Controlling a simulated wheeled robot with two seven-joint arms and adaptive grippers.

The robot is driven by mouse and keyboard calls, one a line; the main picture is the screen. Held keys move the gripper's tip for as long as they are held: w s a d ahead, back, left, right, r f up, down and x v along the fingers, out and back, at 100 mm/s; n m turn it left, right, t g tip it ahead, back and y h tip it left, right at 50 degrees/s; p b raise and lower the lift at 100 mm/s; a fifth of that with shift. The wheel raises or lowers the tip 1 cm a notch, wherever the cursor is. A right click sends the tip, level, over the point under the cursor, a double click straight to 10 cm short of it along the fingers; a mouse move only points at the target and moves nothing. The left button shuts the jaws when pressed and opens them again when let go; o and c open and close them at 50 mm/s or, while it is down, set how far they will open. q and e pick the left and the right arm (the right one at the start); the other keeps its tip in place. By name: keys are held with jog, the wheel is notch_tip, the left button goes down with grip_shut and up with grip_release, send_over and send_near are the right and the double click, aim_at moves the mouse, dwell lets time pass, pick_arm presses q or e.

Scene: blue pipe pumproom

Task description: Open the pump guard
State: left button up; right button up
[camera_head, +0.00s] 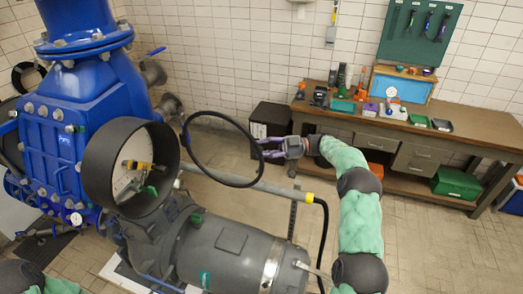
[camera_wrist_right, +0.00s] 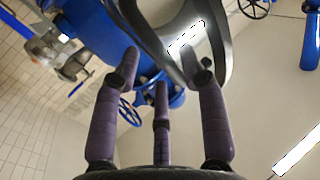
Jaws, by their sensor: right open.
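The pump guard shows in the head view as a dark round housing (camera_head: 102,168) with a pale dial face inside. A black ring (camera_head: 213,180) stands swung out to the right of its mouth, so the front of the housing is uncovered. My right gripper (camera_head: 264,148) is at the ring's right side, with its purple fingers spread. In the right wrist view the ring (camera_wrist_right: 226,62) curves past the fingertips (camera_wrist_right: 160,65). The fingers are apart and hold nothing; I cannot tell whether one touches the ring. My left gripper is out of view; only my left arm shows at the lower left.
A blue valve body (camera_head: 48,140) rises at the left. The grey pump motor (camera_head: 225,255) lies below the ring. A black bin (camera_head: 268,122) stands behind my right gripper.

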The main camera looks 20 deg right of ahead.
jog(key=v, duration=1.1)
jog(key=shift+w+f, duration=0.1)
jog(key=shift+w, duration=0.05)
